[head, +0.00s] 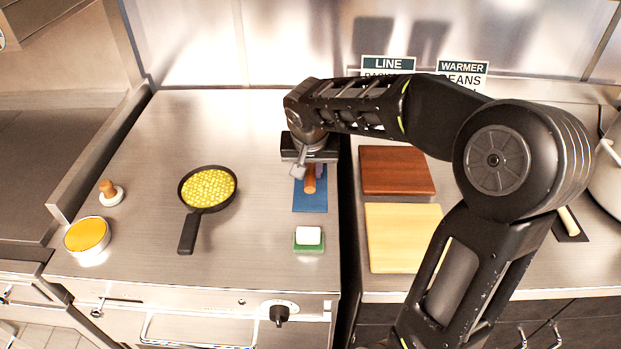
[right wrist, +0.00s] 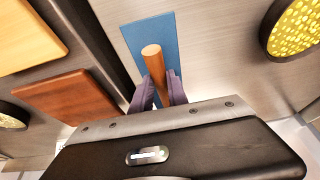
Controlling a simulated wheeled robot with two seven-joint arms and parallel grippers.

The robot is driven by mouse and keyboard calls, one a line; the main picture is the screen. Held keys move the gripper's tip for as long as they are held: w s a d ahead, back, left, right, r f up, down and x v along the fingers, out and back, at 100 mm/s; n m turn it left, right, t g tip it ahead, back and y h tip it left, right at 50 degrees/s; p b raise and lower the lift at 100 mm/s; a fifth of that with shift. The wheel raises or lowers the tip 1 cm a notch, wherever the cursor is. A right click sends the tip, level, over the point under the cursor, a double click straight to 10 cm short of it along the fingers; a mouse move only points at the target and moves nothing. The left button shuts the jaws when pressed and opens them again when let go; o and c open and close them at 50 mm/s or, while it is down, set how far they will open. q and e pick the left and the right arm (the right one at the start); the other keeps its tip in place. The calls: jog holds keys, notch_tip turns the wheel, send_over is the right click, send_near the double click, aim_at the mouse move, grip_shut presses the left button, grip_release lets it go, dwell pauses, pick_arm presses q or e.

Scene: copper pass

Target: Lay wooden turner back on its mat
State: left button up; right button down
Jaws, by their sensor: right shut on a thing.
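The wooden turner (head: 309,180) shows only as a short orange-brown handle; in the right wrist view the handle (right wrist: 159,62) stands out between my fingers. Its far part is hidden by my gripper. The blue mat (head: 311,202) lies flat on the steel counter below it, and the right wrist view shows part of the mat (right wrist: 142,35) too. My right gripper (head: 309,172) is shut on the turner over the mat's back part; whether the turner touches the mat I cannot tell. My left gripper is not in view.
A pan (head: 186,236) with yellow food stands left of the mat. A white-and-green sponge (head: 308,238) lies just in front of the mat. Brown (head: 397,170) and pale (head: 402,237) boards lie to the right. Counter between pan and mat is clear.

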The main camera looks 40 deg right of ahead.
jog(key=shift+f, duration=1.6)
jog(key=shift+f, duration=0.15)
jog(key=c, duration=1.3)
grip_release()
jog(key=shift+r, duration=0.25)
jog(key=v, duration=1.2)
